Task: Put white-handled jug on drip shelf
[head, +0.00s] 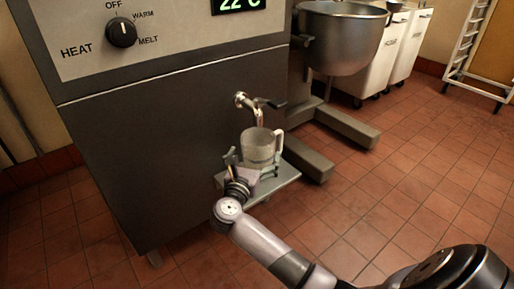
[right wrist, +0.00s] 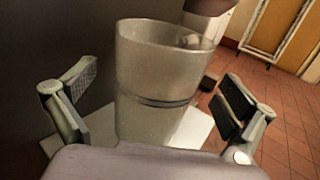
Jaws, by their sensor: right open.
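The jug (head: 257,147) is a translucent grey cylinder with a white handle (head: 279,144) on its right side. It is upright below the tap (head: 258,105) and appears to stand on the drip shelf (head: 286,177), a small metal plate at the front of the heating cabinet. My right gripper (head: 253,168) is at the jug's near side. In the right wrist view its open fingers are on either side of the jug (right wrist: 158,75), with visible gaps. The shelf (right wrist: 192,130) shows behind the jug; the jug's base is hidden by my gripper. My left gripper is not in view.
The grey cabinet (head: 170,150) with a heat dial (head: 121,32) rises right behind the shelf. A mixer bowl (head: 342,38) and its floor legs (head: 345,125) stand to the right. White bins (head: 385,60) are farther back. The tiled floor (head: 420,180) at right is clear.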

